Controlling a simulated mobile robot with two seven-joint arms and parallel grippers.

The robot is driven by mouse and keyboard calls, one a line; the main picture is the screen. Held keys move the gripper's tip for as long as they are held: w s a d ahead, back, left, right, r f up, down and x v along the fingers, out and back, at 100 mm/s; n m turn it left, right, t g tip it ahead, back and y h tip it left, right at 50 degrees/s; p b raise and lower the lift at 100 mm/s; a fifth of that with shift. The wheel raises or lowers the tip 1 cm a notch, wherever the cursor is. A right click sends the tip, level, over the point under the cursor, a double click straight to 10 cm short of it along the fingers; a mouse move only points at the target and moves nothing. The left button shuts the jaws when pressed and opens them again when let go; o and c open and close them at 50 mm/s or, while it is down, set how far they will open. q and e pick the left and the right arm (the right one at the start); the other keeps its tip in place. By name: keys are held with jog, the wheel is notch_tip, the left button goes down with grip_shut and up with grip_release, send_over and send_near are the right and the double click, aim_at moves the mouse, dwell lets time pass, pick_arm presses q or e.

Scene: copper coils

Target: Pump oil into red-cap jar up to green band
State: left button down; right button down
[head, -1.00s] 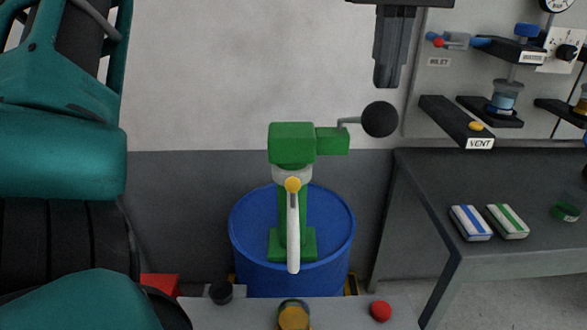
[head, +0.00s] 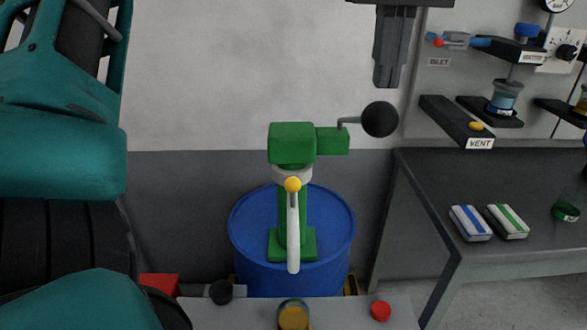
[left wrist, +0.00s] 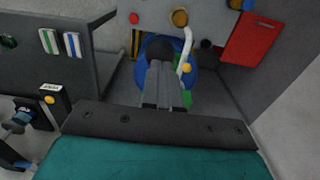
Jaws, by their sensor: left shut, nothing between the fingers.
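A green hand pump (head: 292,145) stands on a blue drum (head: 240,235). Its lever ends in a black ball (head: 379,119) to the right, and its white spout (head: 293,240) hangs down in front. An open jar with amber oil (head: 293,318) stands below the spout, cut by the lower picture edge; its band and oil level cannot be read. A round red cap (head: 381,311) lies to its right. My left gripper (head: 387,83) is shut and empty, pointing down above the black ball. Its fingers also show in the left wrist view (left wrist: 160,95). My right gripper is out of view.
A dark bench (head: 500,185) stands at right with a blue-striped block (head: 470,222), a green-striped block (head: 508,221) and a glass jar with a green ring (head: 565,211). Wall shelves, one labelled VENT (head: 480,143), are above it. A red box (head: 160,284) is at lower left.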

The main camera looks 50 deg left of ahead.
aim_at(383, 102)
pick_arm(q)
jog(key=shift+f, duration=0.15)
jog(key=shift+f+b, duration=0.3)
jog(key=shift+f, duration=1.3)
notch_tip(383, 102, down, 14)
jog(key=s+d+b, duration=0.1)
jog(key=b, duration=0.5)
jog(key=shift+s+d, duration=0.15)
jog(key=shift+d, duration=0.1)
dwell(0.5)
